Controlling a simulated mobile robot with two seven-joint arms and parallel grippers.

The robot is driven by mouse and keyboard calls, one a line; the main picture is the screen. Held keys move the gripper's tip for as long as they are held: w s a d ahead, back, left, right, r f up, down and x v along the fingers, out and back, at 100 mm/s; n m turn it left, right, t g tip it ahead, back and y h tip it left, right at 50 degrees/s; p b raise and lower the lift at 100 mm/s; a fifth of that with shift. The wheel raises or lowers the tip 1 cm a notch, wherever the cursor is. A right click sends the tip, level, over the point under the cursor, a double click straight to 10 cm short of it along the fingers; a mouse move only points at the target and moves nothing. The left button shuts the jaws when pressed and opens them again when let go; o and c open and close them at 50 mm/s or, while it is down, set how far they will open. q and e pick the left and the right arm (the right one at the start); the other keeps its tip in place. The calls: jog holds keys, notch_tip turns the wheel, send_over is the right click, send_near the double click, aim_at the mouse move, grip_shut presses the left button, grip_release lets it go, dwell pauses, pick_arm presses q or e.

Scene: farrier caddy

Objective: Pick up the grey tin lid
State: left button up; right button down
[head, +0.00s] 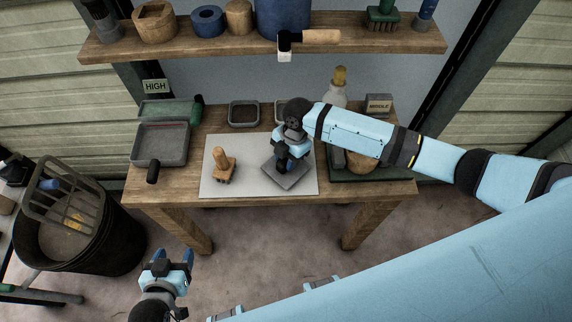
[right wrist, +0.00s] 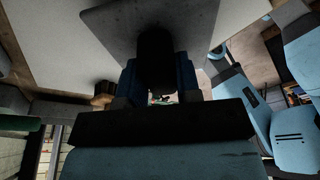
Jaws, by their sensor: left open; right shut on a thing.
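The grey tin lid (head: 288,177) is a flat square plate over the right part of the pale mat (head: 215,183) on the bench. My right gripper (head: 286,162) is above it, shut on its dark knob. In the right wrist view, the fingers (right wrist: 158,85) stand either side of the dark knob (right wrist: 156,55), and the lid's grey plate (right wrist: 108,28) spreads behind. I cannot tell whether the lid touches the mat. My left gripper (head: 173,257) is open and empty, low in front of the bench.
A wooden-handled brush (head: 222,168) stands on the mat's left part. A grey tray (head: 160,145) and small open tins (head: 244,114) lie behind. A bottle (head: 336,92) stands behind my right arm. A shelf (head: 240,45) runs above. A dark bin (head: 85,240) stands left.

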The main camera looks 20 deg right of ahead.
jog(key=shift+r+p, duration=0.45)
jog(key=shift+r, duration=0.15)
jog(key=shift+r, duration=0.15)
jog(key=shift+r+p, duration=0.5)
jog(key=shift+p, duration=0.15)
jog(key=shift+s+a+p+v, duration=0.1)
jog(key=shift+a+p+v, duration=0.1)
jog(key=shift+p+v, duration=0.75)
jog(key=shift+s+a+p+v, duration=0.15)
jog(key=shift+a+p+v, duration=0.05)
jog(key=shift+p+v, duration=0.7)
jog(key=shift+r, duration=0.1)
